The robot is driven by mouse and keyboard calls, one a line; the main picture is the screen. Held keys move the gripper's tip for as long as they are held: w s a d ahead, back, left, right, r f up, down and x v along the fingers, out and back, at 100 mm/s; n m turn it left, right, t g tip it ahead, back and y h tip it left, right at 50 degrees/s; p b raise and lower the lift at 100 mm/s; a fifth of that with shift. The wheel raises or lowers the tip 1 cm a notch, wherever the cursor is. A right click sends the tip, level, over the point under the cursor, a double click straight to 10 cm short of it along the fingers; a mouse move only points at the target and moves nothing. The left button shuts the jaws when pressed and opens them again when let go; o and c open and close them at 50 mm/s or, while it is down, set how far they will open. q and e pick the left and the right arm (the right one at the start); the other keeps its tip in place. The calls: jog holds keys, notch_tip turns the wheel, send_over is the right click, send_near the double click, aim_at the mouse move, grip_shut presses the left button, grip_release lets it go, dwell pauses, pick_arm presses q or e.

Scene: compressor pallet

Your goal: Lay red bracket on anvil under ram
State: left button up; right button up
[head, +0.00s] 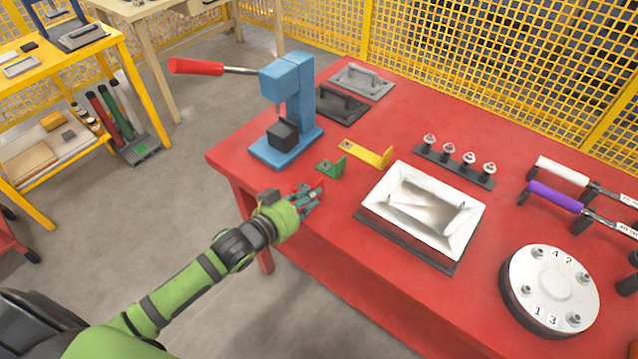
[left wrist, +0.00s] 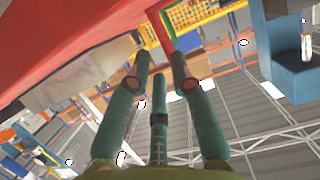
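The blue arbor press (head: 302,95) stands at the table's left corner with a red-handled lever (head: 196,67). A dark block (head: 283,134), seemingly its anvil, sits under the ram. A green bracket (head: 331,167) and a yellow bracket (head: 367,153) lie in front of the press. My left gripper (head: 311,198) is at the table's front edge, near the green bracket and apart from the press. In the left wrist view its teal fingers (left wrist: 158,70) are spread and hold nothing visible. My right gripper is out of view.
A white tray (head: 455,238) lies right of the brackets. Dark fixtures (head: 342,103) stand behind the press, with a row of knobs (head: 454,160) at the back. A numbered round plate (head: 550,285) is at right. Bare red tabletop (head: 235,150) lies left of the press.

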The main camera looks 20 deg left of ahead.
aim_at(320, 198)
pick_arm(q)
jog(key=shift+w+f, duration=0.1)
jog(key=shift+w, duration=0.3)
jog(key=shift+w+f, duration=0.1)
jog(key=shift+w, duration=0.15)
jog(key=x, duration=0.3)
jog(key=shift+w+f+p, duration=0.2)
jog(key=shift+f+p, duration=0.05)
jog(key=shift+p, duration=0.1)
jog(key=shift+w+d+f, duration=0.1)
jog(key=shift+w+f, duration=0.05)
jog(key=shift+w, duration=0.2)
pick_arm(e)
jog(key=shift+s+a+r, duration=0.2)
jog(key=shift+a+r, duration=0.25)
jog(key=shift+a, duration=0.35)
pick_arm(q)
jog(key=shift+s, duration=0.1)
grip_shut()
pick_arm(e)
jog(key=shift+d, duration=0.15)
